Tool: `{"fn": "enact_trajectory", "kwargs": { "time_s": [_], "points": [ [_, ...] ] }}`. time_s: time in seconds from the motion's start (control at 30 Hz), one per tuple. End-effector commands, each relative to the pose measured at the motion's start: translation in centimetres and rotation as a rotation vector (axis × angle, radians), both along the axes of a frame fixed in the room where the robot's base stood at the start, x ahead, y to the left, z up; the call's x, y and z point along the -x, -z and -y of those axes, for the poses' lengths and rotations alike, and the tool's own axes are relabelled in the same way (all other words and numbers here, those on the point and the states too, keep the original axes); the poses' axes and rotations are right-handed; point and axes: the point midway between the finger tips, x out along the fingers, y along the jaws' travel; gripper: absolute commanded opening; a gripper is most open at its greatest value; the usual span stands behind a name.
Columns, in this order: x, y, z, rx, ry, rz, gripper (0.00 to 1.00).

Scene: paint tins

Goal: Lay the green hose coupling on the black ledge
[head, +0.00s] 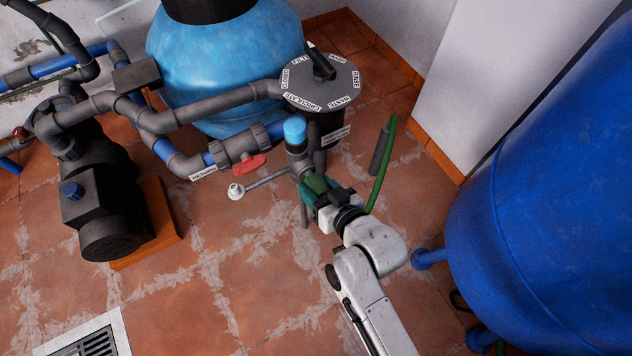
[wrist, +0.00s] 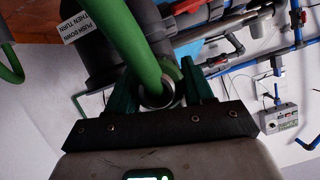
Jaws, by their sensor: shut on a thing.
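My gripper (head: 311,192) is in the middle of the head view, in front of the grey filter valve. Its dark green fingers are shut on the green hose coupling (head: 317,184). In the wrist view, a thick green length with a pale metal ring (wrist: 163,98) at its near end lies between the fingers of my gripper (wrist: 160,88). The coupling is held above the floor, and the fingers hide part of it. I cannot pick out the black ledge with certainty in either view.
A large blue tank (head: 560,210) stands right, a black pump (head: 100,200) left. Tiled floor (head: 215,270) in front is clear.

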Motion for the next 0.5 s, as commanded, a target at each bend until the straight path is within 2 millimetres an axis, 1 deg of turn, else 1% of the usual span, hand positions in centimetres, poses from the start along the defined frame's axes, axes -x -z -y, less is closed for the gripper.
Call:
{"fn": "enact_trajectory", "kwargs": {
  "time_s": [0.5],
  "points": [
    [1.6, -0.1, 1.1, -0.001, 0.0, 0.001, 0.15]
  ]
}}
